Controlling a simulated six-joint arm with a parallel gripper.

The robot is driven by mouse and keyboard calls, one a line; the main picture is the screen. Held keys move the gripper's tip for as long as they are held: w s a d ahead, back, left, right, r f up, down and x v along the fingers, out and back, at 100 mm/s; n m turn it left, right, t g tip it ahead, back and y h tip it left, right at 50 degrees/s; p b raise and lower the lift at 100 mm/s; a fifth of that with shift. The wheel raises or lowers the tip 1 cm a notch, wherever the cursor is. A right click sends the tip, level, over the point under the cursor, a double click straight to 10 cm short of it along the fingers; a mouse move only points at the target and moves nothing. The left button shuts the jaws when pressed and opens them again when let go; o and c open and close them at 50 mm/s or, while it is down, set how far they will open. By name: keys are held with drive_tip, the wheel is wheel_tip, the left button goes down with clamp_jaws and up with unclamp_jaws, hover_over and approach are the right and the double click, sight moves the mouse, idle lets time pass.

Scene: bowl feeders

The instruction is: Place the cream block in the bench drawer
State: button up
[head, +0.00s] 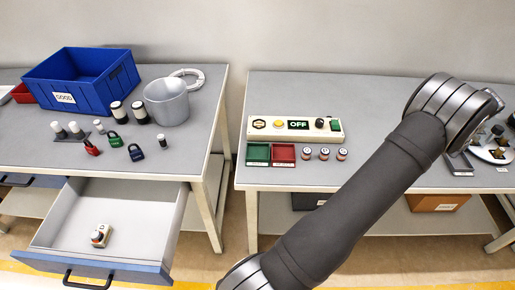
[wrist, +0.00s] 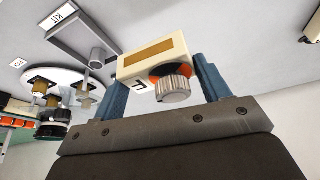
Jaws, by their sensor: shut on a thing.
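In the wrist view, my gripper (wrist: 159,72) is shut on a cream block (wrist: 131,65), which sits between its two blue fingers. The block has a tan-brown panel on one face and a ribbed grey knob with an orange and black collar. My gripper is not visible in the head view. The bench drawer (head: 160,217) stands open at the lower left of the head view. A small cream piece with a dark and red top (head: 100,236) lies inside it near the front left; the rest of its floor is bare.
The left bench holds a blue bin (head: 84,84), a grey bucket (head: 166,102), padlocks and several small cylinders. The right bench holds a control panel (head: 295,128), green and red trays and small round parts. In the wrist view, a KIT tray (wrist: 80,45) and white round plate (wrist: 60,82) lie beyond the block.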

wheel_tip(320, 180, up, 5)
drive_tip(key=w+a+n+y, duration=0.2)
drive_tip(key=w+a+n, duration=0.35)
drive_tip(key=a, duration=0.85)
drive_tip(key=w+a+n+y, duration=0.1)
drive_tip(key=w+a+n, duration=0.2)
drive_tip(key=w+a, duration=0.9)
drive_tip(key=s+a+n+g+y, duration=0.1)
drive_tip(key=s+a+n, duration=0.15)
drive_tip(key=a, duration=1.05)
drive_tip(key=s+a+n+g, duration=0.1)
drive_tip(key=a+n, duration=0.3)
drive_tip(key=a, duration=0.9)
drive_tip(key=s+a+n+g+y, duration=0.1)
drive_tip(key=s+a+n+g, duration=0.15)
drive_tip(key=a, duration=1.05)
drive_tip(key=s+a+n, duration=0.4)
drive_tip(key=s+a, duration=0.1)
drive_tip(key=a, duration=0.6)
drive_tip(key=n+g+h, duration=0.4)
drive_tip(key=n+g, duration=0.1)
drive_tip(key=n, duration=0.9)
hover_over(144, 246)
drive_tip(key=w, duration=0.1)
drive_tip(key=shift+t, duration=0.25)
drive_tip(key=shift+w+d+f, duration=0.1)
drive_tip(key=shift+f, duration=6.85)
drive_tip(key=shift+w+d+f, duration=0.1)
drive_tip(key=shift+f, duration=6.85)
